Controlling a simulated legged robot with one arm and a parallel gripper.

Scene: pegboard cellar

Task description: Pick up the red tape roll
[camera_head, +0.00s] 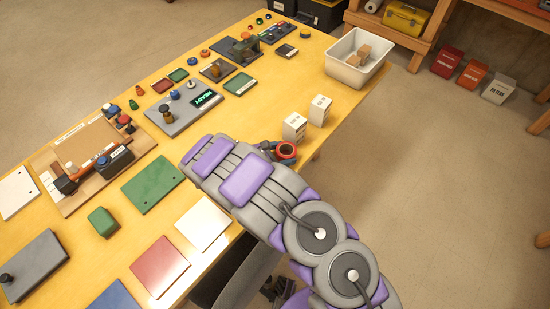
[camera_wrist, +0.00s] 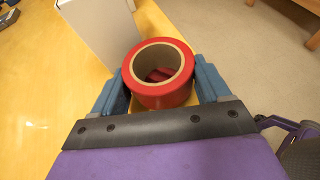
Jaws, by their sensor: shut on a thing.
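The red tape roll (camera_wrist: 160,95) sits between the two blue fingers of my gripper (camera_wrist: 162,92) in the wrist view, with a finger against each side. Its cardboard core faces up toward the camera, and something red shows through the hole. In the head view the red tape roll (camera_head: 287,150) is at the right edge of the yellow table, at the end of my gripper (camera_head: 283,152), partly hidden by my arm. My gripper is shut on it. I cannot tell whether the roll touches the table.
Two white boxes (camera_head: 294,127) (camera_head: 320,109) stand just beyond the roll. A white bin (camera_head: 341,73) with brown blocks is at the table's far right corner. Panels and a green block (camera_head: 102,221) lie on the table (camera_head: 255,115). Open floor lies to the right.

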